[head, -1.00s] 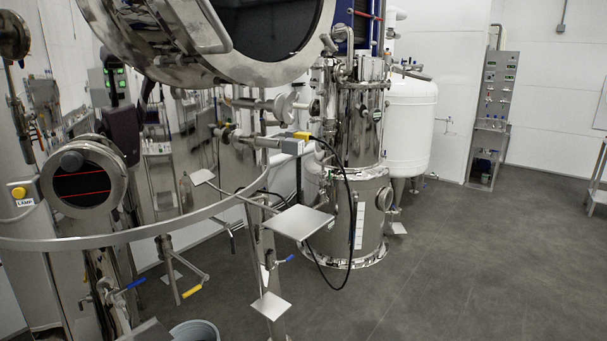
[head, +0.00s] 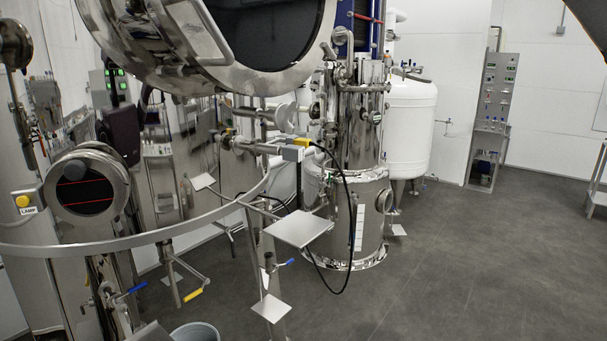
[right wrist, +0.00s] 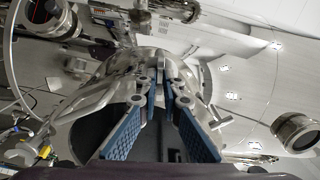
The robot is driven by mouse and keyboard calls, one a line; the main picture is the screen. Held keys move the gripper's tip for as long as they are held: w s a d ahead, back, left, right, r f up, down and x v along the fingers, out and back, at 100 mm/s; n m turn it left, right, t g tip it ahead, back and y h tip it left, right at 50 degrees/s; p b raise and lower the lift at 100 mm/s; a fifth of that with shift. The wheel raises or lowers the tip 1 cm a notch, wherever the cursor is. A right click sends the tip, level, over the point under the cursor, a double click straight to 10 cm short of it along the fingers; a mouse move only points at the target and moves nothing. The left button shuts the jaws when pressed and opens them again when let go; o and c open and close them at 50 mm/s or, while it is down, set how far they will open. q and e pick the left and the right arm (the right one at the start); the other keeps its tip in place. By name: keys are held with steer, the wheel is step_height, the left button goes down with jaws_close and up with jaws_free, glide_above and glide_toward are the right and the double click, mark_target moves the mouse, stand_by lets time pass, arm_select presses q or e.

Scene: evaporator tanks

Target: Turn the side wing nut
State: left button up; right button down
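I cannot clearly make out the side wing nut in either view. In the head view, a large steel tank with a round dark window (head: 262,38) fills the top left. A smaller round port (head: 85,188) with a dark face and red lines stands at the left. In the right wrist view, my right gripper (right wrist: 160,88) points away from the camera. Its two blue-padded fingers are apart, with a narrow gap between their far ends. It seems to hold nothing. Shiny metal fittings show beyond the fingers, too cluttered to name. My left gripper is in neither view.
A curved steel rail (head: 150,234) crosses the left foreground. A tall steel vessel (head: 355,215) with a black cable stands in the middle, a white tank (head: 411,130) behind it. A control panel (head: 491,95) stands at the back. The grey floor (head: 450,270) at the right is clear.

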steer(key=shift+n+p, duration=0.65)
steer(key=shift+n, duration=0.55)
steer(key=shift+n+p, duration=0.65)
steer(key=shift+n, duration=0.45)
